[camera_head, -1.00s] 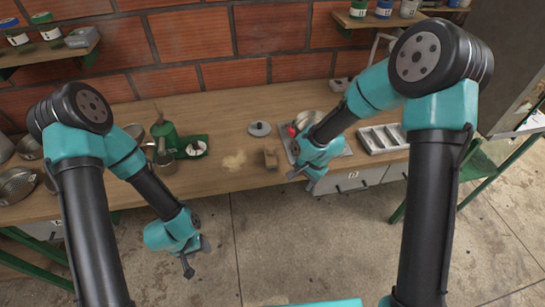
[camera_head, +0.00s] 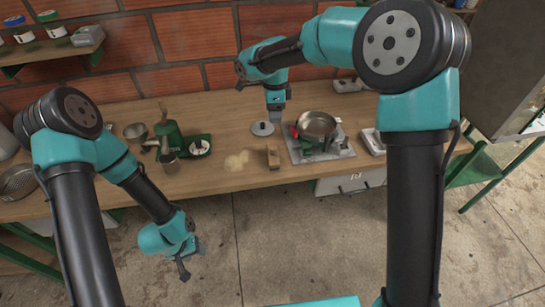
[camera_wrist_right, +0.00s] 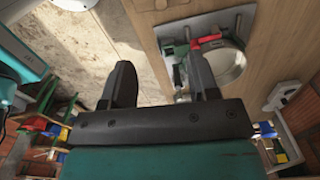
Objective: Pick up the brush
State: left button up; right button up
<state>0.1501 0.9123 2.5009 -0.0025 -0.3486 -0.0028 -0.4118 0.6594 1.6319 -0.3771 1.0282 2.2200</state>
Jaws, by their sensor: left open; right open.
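A small tan block-like object, which looks like the brush (camera_head: 273,157), stands on the wooden workbench near its front edge. It is beside a pale powder patch (camera_head: 237,160). My right gripper (camera_head: 276,106) is open and empty, pointing down behind the brush, above and close to a grey round lid. The right wrist view shows its two fingers (camera_wrist_right: 162,80) apart with nothing between them; I cannot make out the brush there. My left gripper (camera_head: 192,261) is open and empty in front of the bench, over the floor, well away from the brush.
The grey lid (camera_head: 262,128) lies behind the brush. Bench between is clear.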

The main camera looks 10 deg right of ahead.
send_over(273, 148)
jog(key=f, duration=1.1)
jog(key=shift+s+d+f, duration=0.1)
jog(key=shift+d+f, duration=0.1)
jog(key=shift+f, duration=0.45)
jog(key=shift+a+f, duration=0.1)
jog(key=shift+f, duration=2.5)
grip_shut()
